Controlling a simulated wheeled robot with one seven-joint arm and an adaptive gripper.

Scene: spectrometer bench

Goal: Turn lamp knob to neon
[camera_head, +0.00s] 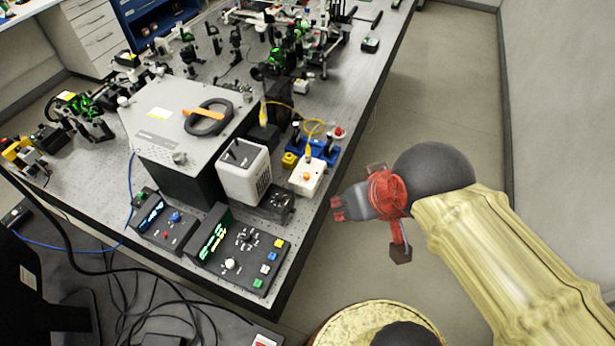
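A black control box (262,262) with a green lit display (214,240) sits at the near corner of the bench. Its sloped face has a black rotary dial (247,238) ringed by small white marks, a white knob (230,264), and yellow, white, blue and green buttons. The labels are too small to read, so I cannot tell which control is the lamp knob or where it points. My gripper (338,208) has red fingers and hangs off the bench's right side, to the right of the control box and touching nothing. Whether its fingers are parted is unclear.
A white vented box (243,172) and a large grey housing (165,125) stand behind. Cables hang at the lower left. The floor (430,110) right of the bench is clear.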

